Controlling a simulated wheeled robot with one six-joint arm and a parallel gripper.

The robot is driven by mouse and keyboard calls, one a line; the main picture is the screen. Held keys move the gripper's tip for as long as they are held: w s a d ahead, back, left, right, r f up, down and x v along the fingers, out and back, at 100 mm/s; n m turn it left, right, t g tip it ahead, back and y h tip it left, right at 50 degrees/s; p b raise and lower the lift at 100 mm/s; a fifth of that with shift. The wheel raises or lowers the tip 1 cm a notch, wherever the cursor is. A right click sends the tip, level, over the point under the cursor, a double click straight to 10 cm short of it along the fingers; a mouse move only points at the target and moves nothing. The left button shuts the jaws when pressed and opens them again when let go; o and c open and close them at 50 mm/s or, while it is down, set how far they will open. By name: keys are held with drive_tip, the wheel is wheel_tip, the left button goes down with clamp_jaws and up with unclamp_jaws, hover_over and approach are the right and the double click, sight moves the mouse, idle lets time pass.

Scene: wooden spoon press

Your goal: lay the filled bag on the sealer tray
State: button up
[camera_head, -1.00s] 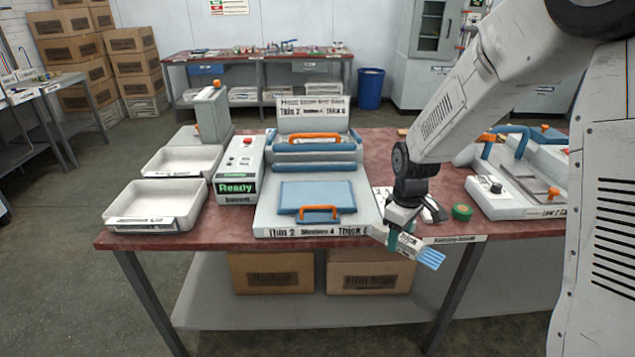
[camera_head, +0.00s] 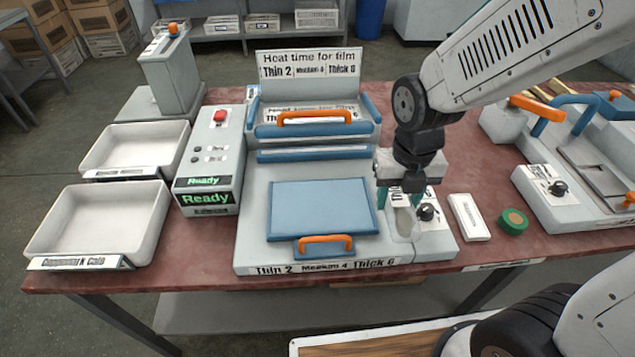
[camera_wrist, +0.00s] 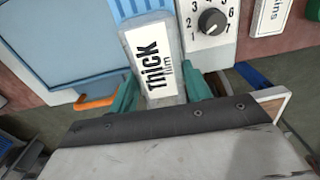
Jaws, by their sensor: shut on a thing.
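My gripper (camera_head: 403,200) is shut on the bag (camera_head: 404,224), which hangs below it with its lower part pale and see-through. The wrist view shows the bag's white label (camera_wrist: 154,58), reading "Thick film", between my teal fingers (camera_wrist: 163,80). The sealer tray (camera_head: 320,208) is a flat blue plate with an orange handle at its front. The bag is to the right of the plate, over or in front of the sealer's dial panel (camera_head: 436,238). Its height above the panel is hard to tell. The tray's blue surface (camera_wrist: 65,40) is at left in the wrist view.
The sealer's raised upper part with an orange handle (camera_head: 314,117) stands behind the tray. A control box reading "Ready" (camera_head: 208,165) and two white bins (camera_head: 105,220) (camera_head: 140,150) are at left. A green roll (camera_head: 512,221) and a white block (camera_head: 469,217) lie at right.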

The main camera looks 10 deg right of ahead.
hover_over(319, 200)
drive_tip(key=shift+d+f, duration=0.1)
drive_tip(key=shift+f, duration=2.4)
drive_tip(key=shift+f, duration=0.15)
drive_tip(key=o, duration=0.9)
drive_tip(key=shift+o, duration=0.2)
